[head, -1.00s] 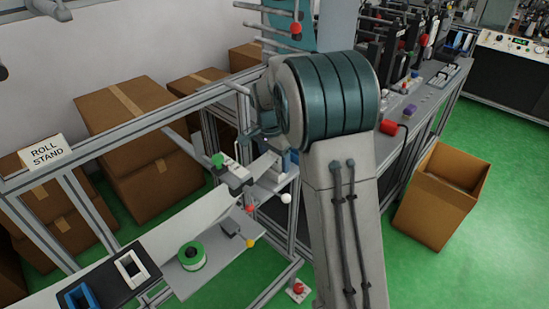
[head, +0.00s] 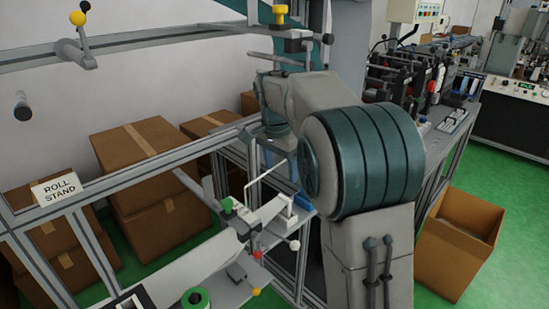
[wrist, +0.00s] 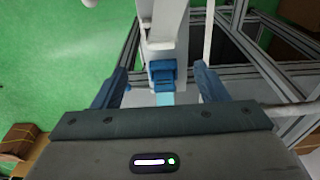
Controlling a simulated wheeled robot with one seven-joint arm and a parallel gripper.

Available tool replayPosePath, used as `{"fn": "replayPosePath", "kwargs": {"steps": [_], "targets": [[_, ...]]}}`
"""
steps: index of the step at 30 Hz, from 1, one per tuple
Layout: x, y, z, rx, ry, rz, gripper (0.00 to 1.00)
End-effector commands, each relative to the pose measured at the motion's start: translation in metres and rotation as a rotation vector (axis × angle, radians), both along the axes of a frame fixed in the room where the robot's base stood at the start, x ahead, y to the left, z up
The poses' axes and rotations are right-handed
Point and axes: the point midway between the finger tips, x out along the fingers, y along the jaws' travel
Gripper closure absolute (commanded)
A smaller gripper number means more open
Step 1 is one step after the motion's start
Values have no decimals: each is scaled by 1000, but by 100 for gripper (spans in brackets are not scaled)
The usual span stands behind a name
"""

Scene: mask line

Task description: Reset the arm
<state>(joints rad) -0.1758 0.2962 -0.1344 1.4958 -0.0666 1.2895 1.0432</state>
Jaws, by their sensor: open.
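My arm stands in the middle of the head view, bent over at its large grey and teal joint. In the wrist view the two blue fingers of my gripper (wrist: 160,72) are spread apart. A blue block (wrist: 163,73) on a pale machine part (wrist: 163,35) shows in the gap between them. I cannot tell how far it is from the fingers. No held object shows between the fingers. In the head view the arm hides most of the gripper.
A metal frame with a ROLL STAND sign (head: 55,188) and a white web (head: 175,250) runs along the left. A green roll (head: 195,298) is at the bottom. Cardboard boxes (head: 150,160) stand behind the frame. An open carton (head: 460,245) is on the green floor at right.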

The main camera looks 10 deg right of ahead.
Motion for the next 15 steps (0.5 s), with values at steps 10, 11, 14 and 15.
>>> {"fn": "replayPosePath", "kwargs": {"steps": [10, 11, 14, 15], "targets": [[-65, -9, 7, 26, -24, 226, 33], [-74, -10, 6, 27, -28, 256, 33], [-103, -13, 3, 28, -42, 359, 33], [-115, -13, 1, 28, -48, 400, 33]]}}
